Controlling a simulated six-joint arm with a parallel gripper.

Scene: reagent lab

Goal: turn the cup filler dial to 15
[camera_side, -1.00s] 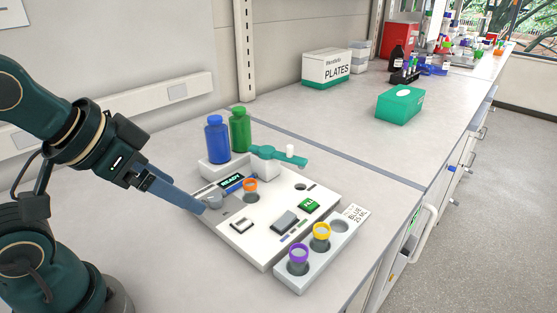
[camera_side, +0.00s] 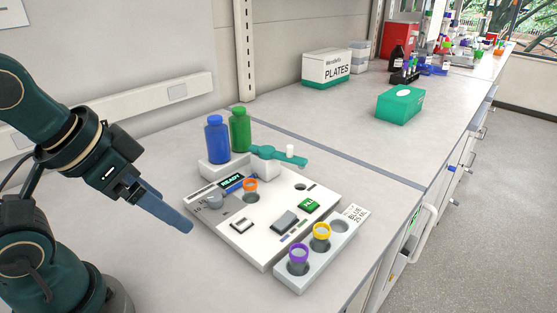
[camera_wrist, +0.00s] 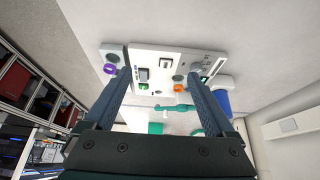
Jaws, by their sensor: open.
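The cup filler (camera_side: 259,242) is a white panel on the bench with a lit display (camera_side: 231,182) reading READY. Its grey dial (camera_side: 214,201) is at the panel's left corner; I cannot read its setting. It also shows in the wrist view (camera_wrist: 196,67). My gripper (camera_side: 188,229) is open and empty, left of the panel and apart from the dial. In the wrist view its two fingers (camera_wrist: 162,92) are spread wide, with the panel between and beyond them. An orange-rimmed cup (camera_side: 250,187) stands on the panel.
A blue bottle (camera_side: 216,140) and a green bottle (camera_side: 240,131) stand behind the panel, beside a teal arm (camera_side: 283,156). A grey rack (camera_side: 330,253) with purple- and yellow-rimmed cups lies along its right side. The bench left and in front of the panel is clear.

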